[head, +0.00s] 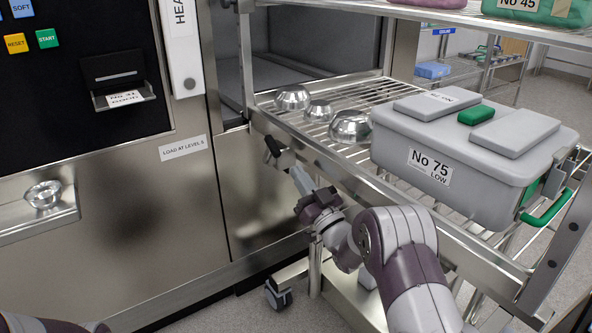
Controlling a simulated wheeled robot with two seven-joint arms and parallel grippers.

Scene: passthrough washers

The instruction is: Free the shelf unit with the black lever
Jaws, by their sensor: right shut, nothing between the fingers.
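The shelf unit (330,164) is a steel wire-shelf trolley standing against the washer's open chamber. A small black piece, which looks like the black lever (272,147), shows at the near left corner of its shelf rail. My right gripper (288,164) reaches up from the lower right with its pale fingers shut and empty. Its tips are right beside the black lever; I cannot tell whether they touch it. Part of the lever is hidden behind the fingers. A part of my left arm shows at the bottom left corner; its gripper is out of view.
Metal bowls (351,127) and a grey bin labelled No 75 (455,150) stand on the shelf. The washer front (150,215) fills the left, with a small bowl (43,195) in a recess. A caster (278,295) stands on the floor below.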

